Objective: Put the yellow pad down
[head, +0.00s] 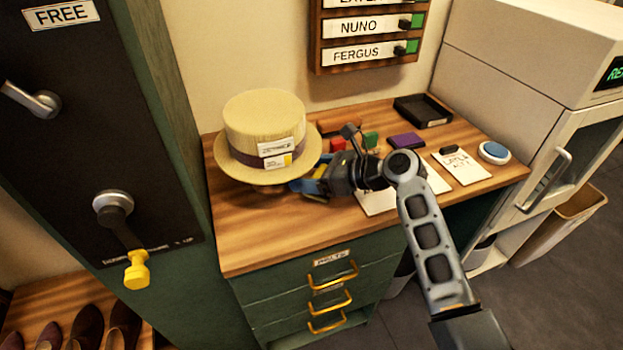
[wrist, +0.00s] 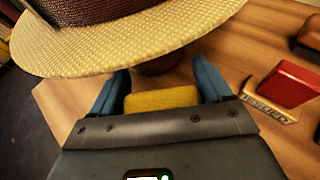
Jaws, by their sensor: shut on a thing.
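The yellow pad (wrist: 161,99) sits between the two blue fingers of my gripper (wrist: 160,88) in the wrist view. My gripper is shut on it. In the head view my gripper (head: 305,182) is low over the left part of the wooden table, just right of and partly beneath the brim of a straw hat (head: 262,125). Only a sliver of yellow shows there. I cannot tell whether the pad touches the table top (head: 245,225).
The hat brim (wrist: 130,45) overhangs the fingers. A red block (wrist: 291,83) and a wooden stamp marked ISSUED (wrist: 268,104) are to the right. The front-left table is bare.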

